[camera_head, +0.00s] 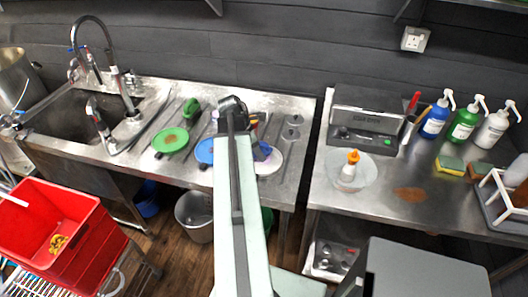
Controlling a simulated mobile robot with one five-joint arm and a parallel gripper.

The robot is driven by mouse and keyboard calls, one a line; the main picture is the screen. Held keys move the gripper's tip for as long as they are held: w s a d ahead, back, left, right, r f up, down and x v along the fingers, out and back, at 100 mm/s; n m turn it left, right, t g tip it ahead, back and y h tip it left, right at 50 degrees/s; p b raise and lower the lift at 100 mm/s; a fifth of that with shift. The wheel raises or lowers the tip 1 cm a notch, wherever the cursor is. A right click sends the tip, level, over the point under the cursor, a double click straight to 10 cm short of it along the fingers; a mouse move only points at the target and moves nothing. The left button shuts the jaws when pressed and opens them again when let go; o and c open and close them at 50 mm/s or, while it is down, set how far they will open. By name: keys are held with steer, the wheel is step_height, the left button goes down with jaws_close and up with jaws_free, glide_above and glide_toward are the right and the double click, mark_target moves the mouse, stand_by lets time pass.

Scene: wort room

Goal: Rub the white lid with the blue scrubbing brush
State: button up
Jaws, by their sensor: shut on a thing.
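The white lid (270,164) lies flat on the steel counter, just right of my arm, which covers its left part. A blue-purple piece, which looks like the blue scrubbing brush (262,149), shows over the lid beside my arm. My gripper (256,142) is mostly hidden behind my arm and appears shut on this brush. Whether the bristles touch the lid cannot be made out.
A blue lid (205,150) and a green lid (170,140) with a brown stain lie left of my arm. A green brush (191,108) lies behind them. The sink (75,115) is far left. On the right counter are a bottle in a bowl (349,168) and several pump bottles.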

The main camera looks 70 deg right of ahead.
steer(key=shift+w, duration=0.85)
step_height(320, 180, up, 6)
steer(key=p, duration=0.6)
steer(key=shift+r, duration=0.1)
step_height(320, 180, up, 3)
steer(key=p, duration=0.3)
steer(key=shift+s, duration=0.1)
